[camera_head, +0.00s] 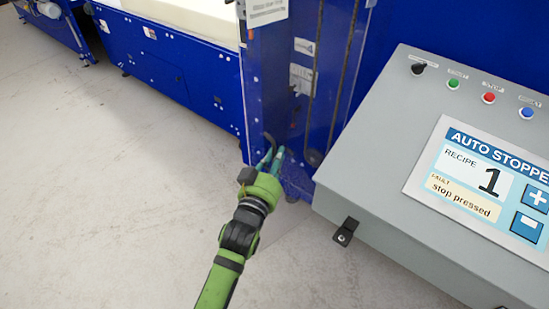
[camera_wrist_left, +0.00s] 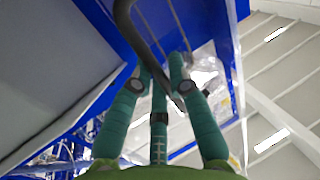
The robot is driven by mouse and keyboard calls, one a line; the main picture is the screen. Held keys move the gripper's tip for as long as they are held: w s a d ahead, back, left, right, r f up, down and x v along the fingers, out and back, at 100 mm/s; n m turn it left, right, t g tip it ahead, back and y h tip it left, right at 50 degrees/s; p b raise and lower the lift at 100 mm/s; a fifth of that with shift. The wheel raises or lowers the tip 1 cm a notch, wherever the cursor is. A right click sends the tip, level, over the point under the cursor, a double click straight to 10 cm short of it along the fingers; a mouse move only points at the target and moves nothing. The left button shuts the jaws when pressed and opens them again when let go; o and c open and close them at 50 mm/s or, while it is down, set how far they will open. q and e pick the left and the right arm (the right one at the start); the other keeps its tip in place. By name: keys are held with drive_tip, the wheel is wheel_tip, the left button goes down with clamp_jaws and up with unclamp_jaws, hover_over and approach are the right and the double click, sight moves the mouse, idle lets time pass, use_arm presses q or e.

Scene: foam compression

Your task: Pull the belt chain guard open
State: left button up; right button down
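The blue panel that I take for the belt chain guard (camera_head: 258,85) stands upright at the machine's front corner in the head view. A black curved handle (camera_wrist_left: 137,35) on a blue panel shows in the left wrist view. My left gripper (camera_head: 279,156) is low beside the guard's bottom edge, its teal fingers pointing up at it. In the left wrist view the fingertips (camera_wrist_left: 161,64) are a little apart, and the handle runs between them. I cannot tell whether they grip it or only surround it. The guard looks closed or nearly so. My right gripper is out of view.
A grey control box (camera_head: 370,170) with buttons and a screen reading "stop pressed" juts out to the right of my left arm. A black bracket (camera_head: 346,231) sticks out below it. The grey floor (camera_head: 110,200) at left is clear.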

use_arm(q)
drive_tip(key=shift+w+d, duration=0.1)
drive_tip(key=shift+d, duration=0.05)
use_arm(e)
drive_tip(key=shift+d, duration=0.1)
use_arm(q)
drive_tip(key=v, duration=1.2)
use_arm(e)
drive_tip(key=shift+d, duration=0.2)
use_arm(q)
drive_tip(key=shift+r, duration=0.1)
